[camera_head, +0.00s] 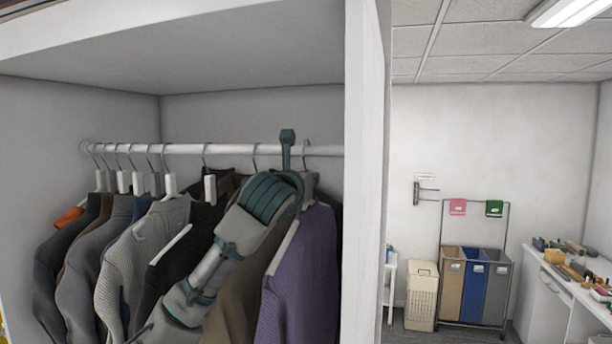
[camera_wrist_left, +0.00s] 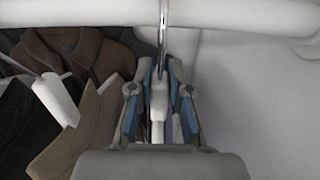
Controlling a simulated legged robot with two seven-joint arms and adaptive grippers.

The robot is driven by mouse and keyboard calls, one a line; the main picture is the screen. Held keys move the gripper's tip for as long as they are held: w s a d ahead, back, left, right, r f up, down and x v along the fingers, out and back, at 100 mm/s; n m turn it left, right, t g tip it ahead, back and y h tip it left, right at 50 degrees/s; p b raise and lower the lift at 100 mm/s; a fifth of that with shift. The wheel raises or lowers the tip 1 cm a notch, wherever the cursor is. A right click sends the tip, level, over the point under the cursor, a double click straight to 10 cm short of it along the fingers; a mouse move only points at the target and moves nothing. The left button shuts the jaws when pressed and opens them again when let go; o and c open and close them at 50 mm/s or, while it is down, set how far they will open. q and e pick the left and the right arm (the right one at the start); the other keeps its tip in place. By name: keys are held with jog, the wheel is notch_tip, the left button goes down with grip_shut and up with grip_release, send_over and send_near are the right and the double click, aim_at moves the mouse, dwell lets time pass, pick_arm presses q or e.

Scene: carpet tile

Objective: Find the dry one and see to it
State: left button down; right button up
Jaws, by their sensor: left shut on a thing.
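Several garments hang in a row from a white rail (camera_head: 240,149) inside an open wardrobe. A purple garment (camera_head: 305,270) hangs at the right end on a pale hanger (camera_head: 284,248). My left arm reaches up across the row, and my left gripper (camera_head: 298,182) is just under the rail at that end. In the left wrist view its fingers (camera_wrist_left: 160,105) are shut on the white neck of a hanger, below its metal hook (camera_wrist_left: 163,40). A sliver of purple shows beneath. Left of it hang a ribbed grey garment (camera_head: 140,255) and darker ones. I cannot tell which garment is dry.
The wardrobe's side panel (camera_head: 365,200) stands close to the right of the purple garment. Beyond it are a cream hamper (camera_head: 421,290), a laundry sorter (camera_head: 473,285) with tan, blue and grey bags, and a cluttered white counter (camera_head: 590,265).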

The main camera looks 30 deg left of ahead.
pick_arm(q)
jog(key=shift+a+f, duration=0.15)
jog(key=shift+a, duration=0.2)
jog(key=shift+w+a+f, duration=0.25)
jog(key=shift+a, duration=0.4)
jog(key=c, duration=1.1)
grip_release()
jog(key=shift+d, duration=0.6)
jog(key=shift+o, duration=0.4)
jog(key=shift+w+d+r, duration=0.1)
jog(key=shift+w+d, duration=0.15)
jog(key=shift+d, duration=0.2)
jog(key=shift+s+a, duration=0.4)
jog(key=shift+s, duration=0.05)
jog(key=v, duration=0.7)
jog(key=d+v, duration=0.1)
jog(key=v, duration=0.3)
jog(key=shift+s+d, duration=0.15)
jog(key=shift+d, duration=0.05)
